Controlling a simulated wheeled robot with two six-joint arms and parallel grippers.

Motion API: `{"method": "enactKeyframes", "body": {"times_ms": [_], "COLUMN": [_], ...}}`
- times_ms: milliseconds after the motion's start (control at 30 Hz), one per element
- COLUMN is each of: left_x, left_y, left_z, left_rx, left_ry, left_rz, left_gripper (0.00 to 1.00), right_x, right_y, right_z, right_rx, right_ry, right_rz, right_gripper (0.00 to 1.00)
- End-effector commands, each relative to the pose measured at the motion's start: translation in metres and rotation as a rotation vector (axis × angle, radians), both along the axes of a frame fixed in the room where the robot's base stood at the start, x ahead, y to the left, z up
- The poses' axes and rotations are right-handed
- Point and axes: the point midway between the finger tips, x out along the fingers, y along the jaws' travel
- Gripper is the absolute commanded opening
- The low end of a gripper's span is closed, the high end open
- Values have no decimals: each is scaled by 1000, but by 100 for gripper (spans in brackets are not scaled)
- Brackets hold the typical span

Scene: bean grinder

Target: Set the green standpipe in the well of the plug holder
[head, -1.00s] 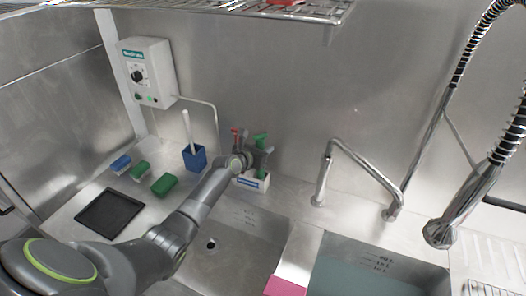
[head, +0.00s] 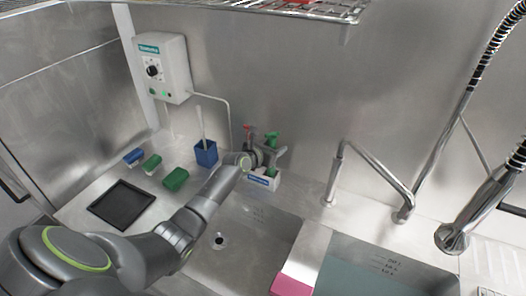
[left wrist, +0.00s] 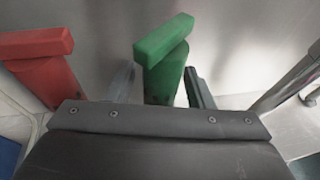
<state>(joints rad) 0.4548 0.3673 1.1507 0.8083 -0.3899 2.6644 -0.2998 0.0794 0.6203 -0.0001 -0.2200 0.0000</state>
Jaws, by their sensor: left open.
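The green standpipe (head: 271,138) with its T-shaped top stands at the white plug holder (head: 264,182), by the back wall. Its lower end is hidden, so I cannot tell how it sits in the holder. In the left wrist view the green standpipe (left wrist: 163,70) is upright between my left gripper's (left wrist: 162,88) two fingers, with a gap on the right side. My left gripper (head: 272,157) is open at the standpipe, below its top. A red standpipe (head: 248,133) stands to the left; it also shows in the left wrist view (left wrist: 42,68). My right gripper is out of view.
A blue cup (head: 206,154) with a brush stands left of the holder. Green and blue blocks (head: 175,179) and a black tray (head: 122,205) lie further left. A faucet (head: 338,175) rises to the right. A sink basin is in front; a pink block (head: 291,285) is at the divider.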

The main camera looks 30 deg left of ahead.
Motion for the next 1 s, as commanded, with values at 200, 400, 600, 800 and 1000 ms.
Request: {"method": "enactKeyframes", "body": {"times_ms": [200,400,600,800,1000], "left_x": [-30,-62,-89,-104,-107], "left_y": [5,9,13,15,15], "left_z": [11,20,28,33,34], "left_rx": [3,3,2,1,0], "left_ry": [2,1,1,0,0], "left_rz": [0,-1,0,0,0], "left_gripper": [48,48,48,48,48], "right_x": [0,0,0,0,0], "right_y": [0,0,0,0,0], "right_z": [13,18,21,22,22], "right_rx": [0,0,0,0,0], "right_ry": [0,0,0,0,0], "right_rz": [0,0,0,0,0], "right_gripper": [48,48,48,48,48]}}
